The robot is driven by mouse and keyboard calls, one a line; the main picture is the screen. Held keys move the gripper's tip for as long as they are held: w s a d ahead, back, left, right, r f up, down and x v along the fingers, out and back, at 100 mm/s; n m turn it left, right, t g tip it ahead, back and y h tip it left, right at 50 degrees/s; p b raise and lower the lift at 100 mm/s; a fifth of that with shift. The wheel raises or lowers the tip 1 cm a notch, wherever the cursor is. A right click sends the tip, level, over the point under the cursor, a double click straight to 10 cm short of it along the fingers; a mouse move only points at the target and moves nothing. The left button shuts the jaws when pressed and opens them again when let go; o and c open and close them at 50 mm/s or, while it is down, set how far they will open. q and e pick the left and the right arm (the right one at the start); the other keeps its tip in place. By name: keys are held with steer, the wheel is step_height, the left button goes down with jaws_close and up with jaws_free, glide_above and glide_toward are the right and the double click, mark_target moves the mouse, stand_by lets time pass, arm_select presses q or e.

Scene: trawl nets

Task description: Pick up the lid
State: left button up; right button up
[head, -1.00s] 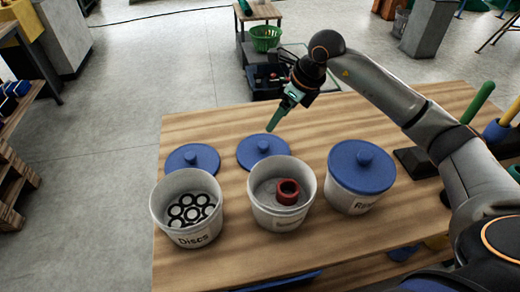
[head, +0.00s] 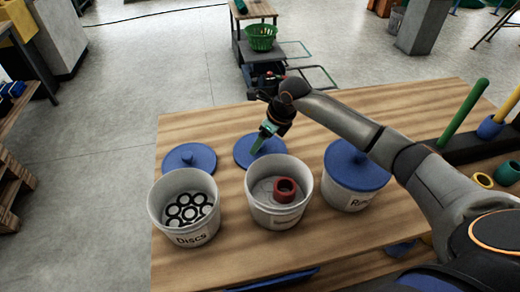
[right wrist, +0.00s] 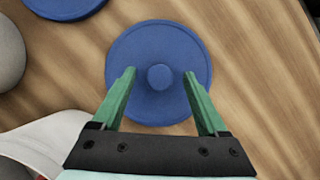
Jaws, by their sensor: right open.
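Two loose blue lids lie on the wooden table: a left lid (head: 190,159) behind the bucket labelled Discs, and a middle lid (head: 252,155) behind the middle bucket. A third blue lid (head: 357,165) sits on the right bucket. My right gripper (head: 258,146) hangs over the middle lid. In the right wrist view this lid (right wrist: 158,102) lies between my open green fingers (right wrist: 158,80), with its round knob centred between them. The gap in height to the knob is hard to tell. My left gripper is not in view.
The Discs bucket (head: 158,207) holds several black-ringed discs. The middle bucket (head: 273,213) holds a red ring (head: 285,189) and stands close in front of the middle lid. Green and yellow posts stand at the right. The table's left back corner is clear.

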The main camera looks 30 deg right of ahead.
steer(key=shift+c, duration=0.3)
jaws_close()
stand_by(0.4)
